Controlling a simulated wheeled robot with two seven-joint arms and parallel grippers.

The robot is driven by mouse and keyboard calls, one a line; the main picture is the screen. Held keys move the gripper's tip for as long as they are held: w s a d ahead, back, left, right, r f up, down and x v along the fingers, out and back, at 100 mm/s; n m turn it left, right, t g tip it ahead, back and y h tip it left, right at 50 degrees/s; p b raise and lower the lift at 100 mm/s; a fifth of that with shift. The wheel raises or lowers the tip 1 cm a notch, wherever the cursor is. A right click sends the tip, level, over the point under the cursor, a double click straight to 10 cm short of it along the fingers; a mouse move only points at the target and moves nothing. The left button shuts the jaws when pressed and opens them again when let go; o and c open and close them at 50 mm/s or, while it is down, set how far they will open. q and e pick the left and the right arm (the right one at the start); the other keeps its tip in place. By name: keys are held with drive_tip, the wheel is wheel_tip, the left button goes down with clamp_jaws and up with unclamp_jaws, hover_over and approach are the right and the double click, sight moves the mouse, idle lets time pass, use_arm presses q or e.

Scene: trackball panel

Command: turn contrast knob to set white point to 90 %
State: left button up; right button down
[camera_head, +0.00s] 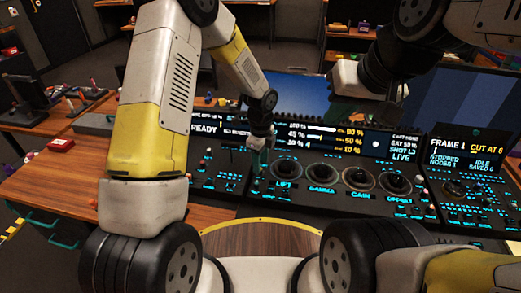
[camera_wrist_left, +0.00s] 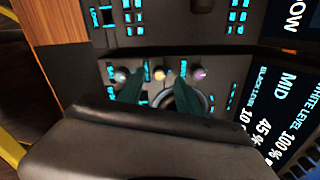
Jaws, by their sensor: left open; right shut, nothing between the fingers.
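The panel (camera_head: 300,205) carries trackballs labelled LIFT, GAMMA, GAIN and OFFSET. In the left wrist view a row of small knobs shows: a whitish one (camera_wrist_left: 121,74), a yellow one (camera_wrist_left: 160,73) and a violet one (camera_wrist_left: 198,73). I cannot read which is contrast. My left gripper (camera_head: 257,168) is open; its dark teal fingertips (camera_wrist_left: 160,82) lie either side of the yellow knob; contact is unclear. The display (camera_head: 315,135) reads 100 % on top in white, with about 90 % in yellow. My right gripper (camera_head: 342,80) is up above the display, its fingers hard to make out.
A second panel (camera_head: 475,180) reading FRAME and CUT AT stands at the right. A trackball ring (camera_wrist_left: 185,105) lies just below the knob row, partly hidden by my gripper. The wooden desk (camera_head: 90,195) is at the left. A red item (camera_head: 61,144) lies at its back.

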use_arm(q)
drive_tip(key=shift+f, duration=1.2)
clamp_jaws()
